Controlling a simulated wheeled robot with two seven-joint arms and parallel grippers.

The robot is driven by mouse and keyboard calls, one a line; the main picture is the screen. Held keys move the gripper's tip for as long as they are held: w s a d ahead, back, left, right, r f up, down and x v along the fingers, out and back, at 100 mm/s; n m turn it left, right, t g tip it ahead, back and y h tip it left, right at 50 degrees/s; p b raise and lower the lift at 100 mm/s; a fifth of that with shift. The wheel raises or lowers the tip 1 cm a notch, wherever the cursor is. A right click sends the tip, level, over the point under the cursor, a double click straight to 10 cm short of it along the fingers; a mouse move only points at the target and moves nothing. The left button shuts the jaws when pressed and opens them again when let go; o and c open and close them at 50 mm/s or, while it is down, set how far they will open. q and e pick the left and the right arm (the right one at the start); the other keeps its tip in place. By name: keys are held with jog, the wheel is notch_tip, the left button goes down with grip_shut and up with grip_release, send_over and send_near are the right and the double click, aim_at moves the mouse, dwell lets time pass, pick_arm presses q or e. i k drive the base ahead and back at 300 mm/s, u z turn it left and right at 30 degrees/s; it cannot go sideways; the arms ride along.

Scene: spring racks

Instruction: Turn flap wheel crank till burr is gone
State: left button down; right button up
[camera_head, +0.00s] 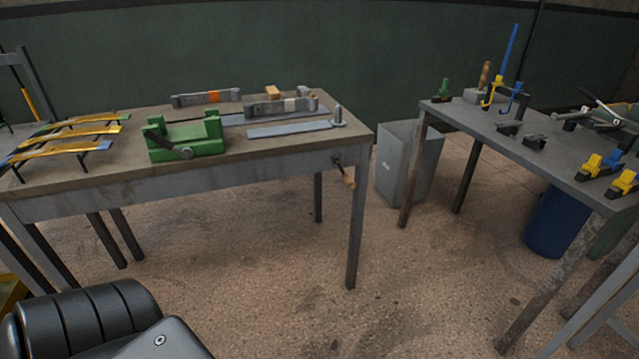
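A small crank (345,172) with a dark arm and a wooden handle hangs at the front right corner of the left workbench (250,166), its handle pointing down and right. I cannot make out a flap wheel on it at this size. No burr can be made out. Neither of my grippers is in view, and nothing touches the crank.
A green fixture (186,136) with a dark lever stands mid-bench, left of the strip. Curved yellow leaf springs (72,133) sit on the bench's left end. A grey bin (408,160) stands between this bench and the right table (520,152). The floor in front is clear.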

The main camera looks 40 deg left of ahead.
aim_at(346, 175)
jog(key=u, duration=2.45)
jog(key=i, duration=0.7)
jog(key=z, duration=2.95)
